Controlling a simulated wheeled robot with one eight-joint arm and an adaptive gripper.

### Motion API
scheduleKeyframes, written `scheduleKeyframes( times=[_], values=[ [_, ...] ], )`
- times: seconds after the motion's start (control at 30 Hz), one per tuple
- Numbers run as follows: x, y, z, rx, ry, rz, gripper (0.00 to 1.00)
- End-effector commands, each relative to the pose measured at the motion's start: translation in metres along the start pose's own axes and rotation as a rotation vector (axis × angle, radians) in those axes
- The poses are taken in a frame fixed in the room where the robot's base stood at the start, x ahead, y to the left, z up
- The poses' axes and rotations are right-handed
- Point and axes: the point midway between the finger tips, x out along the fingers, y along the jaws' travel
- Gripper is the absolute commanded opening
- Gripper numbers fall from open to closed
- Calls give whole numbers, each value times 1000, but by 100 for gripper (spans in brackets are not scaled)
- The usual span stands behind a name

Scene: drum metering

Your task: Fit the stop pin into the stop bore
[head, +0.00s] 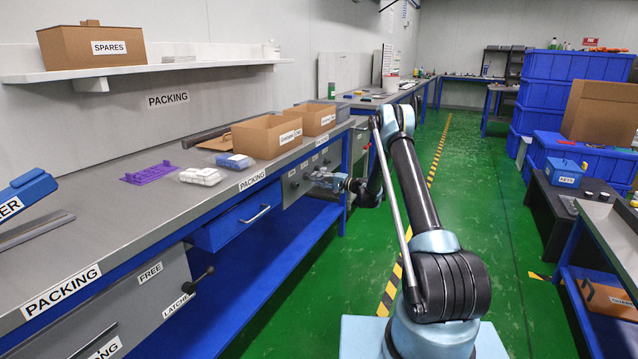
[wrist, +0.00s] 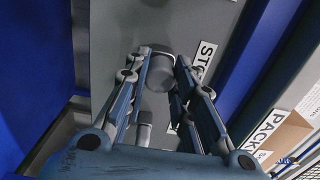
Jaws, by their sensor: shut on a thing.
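My gripper (wrist: 164,92) is shut on a grey, round-ended piece (wrist: 160,74), which I take to be the stop pin. It shows between the fingertips in the wrist view, close to a grey panel with a partly hidden label (wrist: 204,60) starting "ST". The stop bore is not visible, and I cannot tell whether the pin is in it. In the head view my gripper (head: 326,182) is at the grey front panel (head: 293,187) under the packing bench; the pin is too small to make out there.
A short grey cylinder (wrist: 145,118) shows between the fingers, nearer the palm. Open cartons (head: 266,137), a white-topped pack (head: 201,176) and a purple rack (head: 150,173) stand on the bench above. A blue drawer (head: 235,222) lies left of the panel. The green aisle is clear.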

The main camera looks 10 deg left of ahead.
Motion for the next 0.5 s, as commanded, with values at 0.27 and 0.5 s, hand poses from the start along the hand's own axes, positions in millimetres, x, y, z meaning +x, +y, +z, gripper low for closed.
scheduleKeyframes(
  times=[0.27,0.5],
  values=[
    [6,0,0,0,0,0,0],
    [7,0,0,0,0,0,47]
  ],
)
